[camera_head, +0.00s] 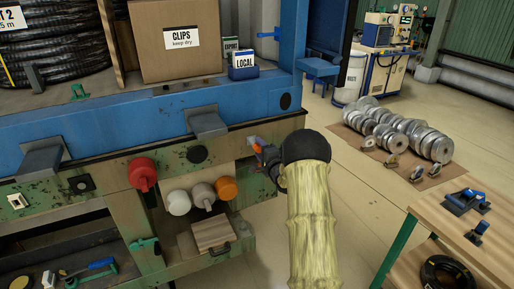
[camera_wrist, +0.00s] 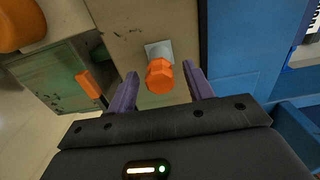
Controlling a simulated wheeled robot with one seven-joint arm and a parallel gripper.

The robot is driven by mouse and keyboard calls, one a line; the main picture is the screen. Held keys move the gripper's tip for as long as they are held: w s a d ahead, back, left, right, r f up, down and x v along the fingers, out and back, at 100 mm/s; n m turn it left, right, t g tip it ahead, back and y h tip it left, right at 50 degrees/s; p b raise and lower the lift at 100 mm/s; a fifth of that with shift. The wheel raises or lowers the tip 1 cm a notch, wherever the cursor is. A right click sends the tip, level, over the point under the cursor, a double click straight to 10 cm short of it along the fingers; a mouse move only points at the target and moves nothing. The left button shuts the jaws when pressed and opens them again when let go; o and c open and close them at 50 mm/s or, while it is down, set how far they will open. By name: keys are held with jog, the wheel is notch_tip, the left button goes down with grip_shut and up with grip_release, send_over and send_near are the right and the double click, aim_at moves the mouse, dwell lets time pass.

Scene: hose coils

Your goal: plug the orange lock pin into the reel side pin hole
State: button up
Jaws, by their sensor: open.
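The orange lock pin (camera_wrist: 160,77) shows its faceted head in the wrist view, in front of a small pale grey square plate (camera_wrist: 153,50). My gripper (camera_wrist: 160,72) is open, with one purple finger on each side of the pin head. Gaps show between the head and both fingers. In the head view my gripper (camera_head: 262,153) is at the right end of the bench front, by the grey plate (camera_head: 254,141). The pin's shaft and the reel side pin hole are hidden behind the head, so I cannot tell how deep the pin sits.
Red, white, grey and orange knobs (camera_head: 226,188) stick out from the bench front, left of my gripper. A blue beam (camera_head: 150,125) runs above. A wooden table (camera_head: 470,225) stands at the right. Open floor (camera_head: 370,200) lies between.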

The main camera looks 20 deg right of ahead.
jog(key=shift+s+a, duration=0.15)
jog(key=shift+a, duration=0.05)
jog(key=shift+d, duration=0.1)
dwell(0.4)
jog(key=c, duration=1.1)
